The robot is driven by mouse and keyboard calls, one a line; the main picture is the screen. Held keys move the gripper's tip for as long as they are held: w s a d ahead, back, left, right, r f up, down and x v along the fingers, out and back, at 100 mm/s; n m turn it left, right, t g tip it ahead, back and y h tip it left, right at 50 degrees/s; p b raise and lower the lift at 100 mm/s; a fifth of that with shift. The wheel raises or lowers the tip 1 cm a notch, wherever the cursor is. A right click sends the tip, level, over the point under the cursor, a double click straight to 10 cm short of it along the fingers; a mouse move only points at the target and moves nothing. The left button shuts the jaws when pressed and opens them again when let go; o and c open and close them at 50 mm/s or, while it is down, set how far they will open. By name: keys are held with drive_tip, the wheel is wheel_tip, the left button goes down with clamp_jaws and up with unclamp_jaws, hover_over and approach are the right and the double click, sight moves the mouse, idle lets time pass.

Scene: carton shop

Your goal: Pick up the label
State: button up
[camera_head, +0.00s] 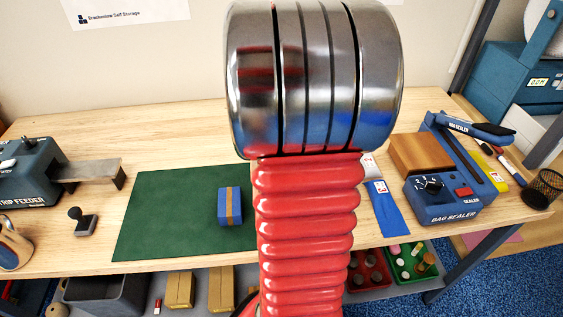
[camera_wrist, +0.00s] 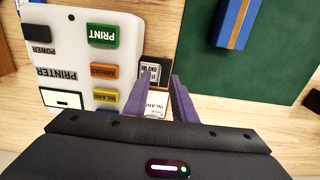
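In the wrist view, a small white label (camera_wrist: 157,103) with dark print reading something like INLAND lies at the right edge of the white printer (camera_wrist: 75,55). My gripper (camera_wrist: 160,82) has two purple fingers spread apart, one on either side of the label as seen from here. I see no contact between fingers and label. The lower part of the label is hidden by the gripper body. A dark piece with a white printed face (camera_wrist: 150,72) sits just beyond the label, between the fingertips. In the head view my arm hides the gripper, the label and the printer.
A blue box with a brown strip (camera_head: 223,207) sits on the green mat (camera_head: 160,215). A bag sealer (camera_head: 440,200) stands at right, a strip feeder (camera_head: 28,172) at left, and a stamp (camera_head: 83,222) beside the mat. Bins and boxes fill the shelf below.

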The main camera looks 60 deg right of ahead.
drive_tip(key=shift+f, duration=2.6)
drive_tip(key=shift+c, duration=0.3)
clamp_jaws()
